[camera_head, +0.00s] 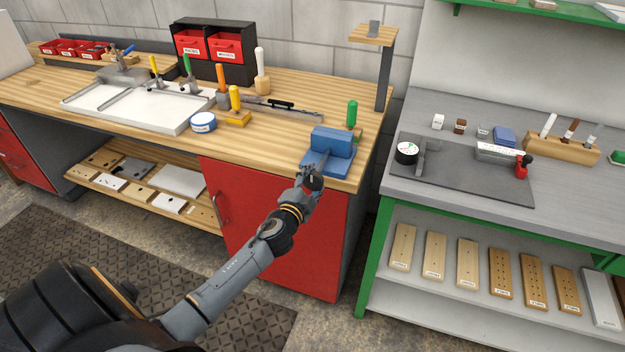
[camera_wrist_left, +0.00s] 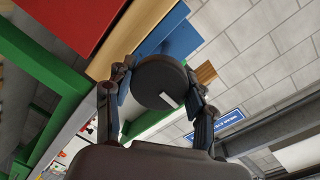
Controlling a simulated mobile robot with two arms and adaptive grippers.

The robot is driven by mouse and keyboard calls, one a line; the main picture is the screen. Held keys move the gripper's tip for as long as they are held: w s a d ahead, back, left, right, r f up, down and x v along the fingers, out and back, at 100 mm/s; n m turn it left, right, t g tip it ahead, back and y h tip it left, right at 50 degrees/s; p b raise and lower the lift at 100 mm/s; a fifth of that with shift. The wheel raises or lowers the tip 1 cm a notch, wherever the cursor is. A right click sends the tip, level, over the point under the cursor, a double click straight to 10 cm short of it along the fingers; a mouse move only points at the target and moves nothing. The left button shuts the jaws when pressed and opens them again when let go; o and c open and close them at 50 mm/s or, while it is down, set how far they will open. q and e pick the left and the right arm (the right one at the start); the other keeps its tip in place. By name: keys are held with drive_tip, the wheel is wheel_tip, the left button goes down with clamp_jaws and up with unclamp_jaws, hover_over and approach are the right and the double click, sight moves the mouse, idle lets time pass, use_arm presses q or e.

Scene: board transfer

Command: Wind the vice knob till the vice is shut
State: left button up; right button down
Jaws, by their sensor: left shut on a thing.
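The blue vice (camera_head: 338,142) sits at the front right corner of the wooden bench. Part of it shows behind the knob in the left wrist view (camera_wrist_left: 178,42). The vice knob (camera_wrist_left: 158,82) is a round black disc with a white mark on its face. My left gripper (camera_head: 312,178) is at the front of the vice, and its fingers are shut on the knob from both sides in the left wrist view (camera_wrist_left: 157,88). In the head view the gripper mostly hides the knob. I cannot tell how wide the vice jaws stand. My right gripper is not in view.
A green-handled tool (camera_head: 351,114) stands just behind the vice. A blue-and-white round tin (camera_head: 203,122) and a yellow-handled tool (camera_head: 235,99) stand to its left. A red cabinet door (camera_head: 270,230) is below. A grey-topped green bench (camera_head: 465,206) is close on the right.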

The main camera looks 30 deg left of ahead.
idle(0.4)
use_arm(q)
drive_tip(key=o, duration=1.2)
drive_tip(key=v, duration=1.2)
drive_tip(key=shift+d, duration=0.1)
drive_tip(key=shift+f, duration=0.15)
